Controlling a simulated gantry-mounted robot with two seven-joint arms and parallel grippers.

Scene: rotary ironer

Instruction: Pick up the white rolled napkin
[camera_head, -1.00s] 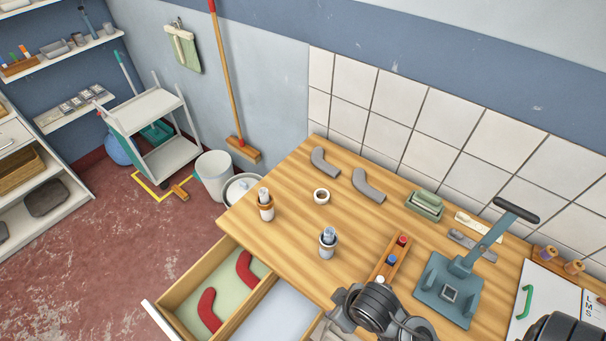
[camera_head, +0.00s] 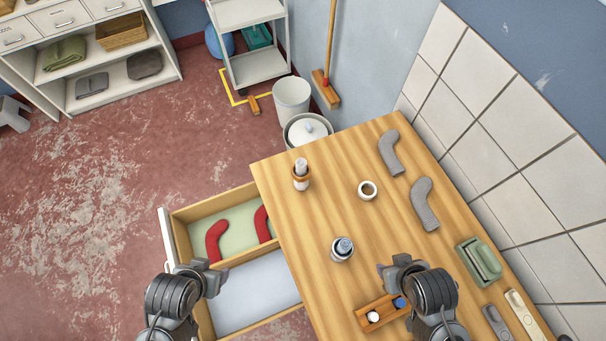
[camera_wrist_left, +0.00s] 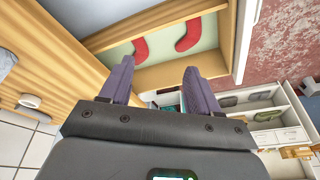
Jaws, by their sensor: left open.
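A white rolled napkin (camera_head: 301,168) stands upright in a brown holder near the far left edge of the wooden table. A second roll, blue-grey (camera_head: 343,246), stands in a pale holder nearer to me. My left gripper (camera_head: 212,274) is open and empty over the open drawer's near left part, left of and nearer than the white roll. Its two spread fingers show in the left wrist view (camera_wrist_left: 158,72), with nothing between them. My right gripper (camera_head: 390,272) hovers over the table, right of the blue-grey roll; its finger gap is unclear.
The open drawer (camera_head: 187,212) holds red curved pieces (camera_head: 216,240). The tiled wall (camera_head: 497,135) bounds the right.

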